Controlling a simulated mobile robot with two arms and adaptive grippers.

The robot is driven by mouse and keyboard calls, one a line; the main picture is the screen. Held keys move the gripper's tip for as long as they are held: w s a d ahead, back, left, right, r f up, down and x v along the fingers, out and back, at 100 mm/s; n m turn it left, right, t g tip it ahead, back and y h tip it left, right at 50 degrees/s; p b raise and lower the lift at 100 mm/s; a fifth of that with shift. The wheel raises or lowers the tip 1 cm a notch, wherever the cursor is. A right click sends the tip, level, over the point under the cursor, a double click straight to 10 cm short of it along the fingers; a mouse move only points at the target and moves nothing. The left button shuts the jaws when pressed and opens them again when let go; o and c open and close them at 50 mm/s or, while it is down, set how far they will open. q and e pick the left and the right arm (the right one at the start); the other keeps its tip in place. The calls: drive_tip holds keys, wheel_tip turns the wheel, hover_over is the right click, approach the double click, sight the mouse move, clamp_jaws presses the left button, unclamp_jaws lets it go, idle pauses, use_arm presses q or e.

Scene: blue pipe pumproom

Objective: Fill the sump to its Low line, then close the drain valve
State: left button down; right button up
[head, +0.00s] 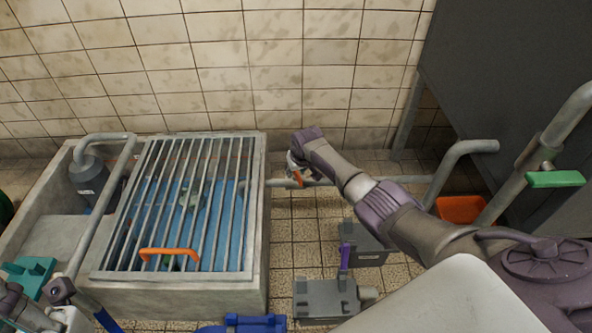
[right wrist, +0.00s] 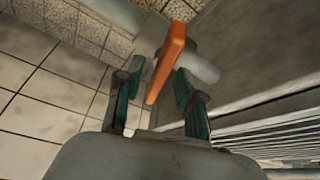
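The concrete sump (head: 258,215) stands at the left in the head view, with blue liquid (head: 228,205) under its bar grate (head: 165,185). No Low line can be made out. A pipe (head: 335,182) leaves the sump's right wall and carries a valve with an orange lever (head: 298,179). My right gripper (head: 296,166) is at this lever. In the right wrist view its fingers (right wrist: 160,82) are apart, with the orange lever (right wrist: 168,60) between and just beyond the tips. Contact cannot be told. A green handle (head: 555,179) sits on the right-hand pipe. My left arm shows at the bottom left; its fingers are unclear.
The grate has an orange handle (head: 170,253). A grey box with a purple lever (head: 344,257) and a grey motor-like unit (head: 327,298) stand on the tiles. An orange bin (head: 461,209) is at the right. Blue (head: 243,324) and teal (head: 30,274) objects lie near the front.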

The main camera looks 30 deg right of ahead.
drive_tip(key=shift+r, duration=0.1)
drive_tip(key=v, duration=1.1)
drive_tip(key=shift+s+r, duration=0.2)
drive_tip(key=shift+r, duration=0.15)
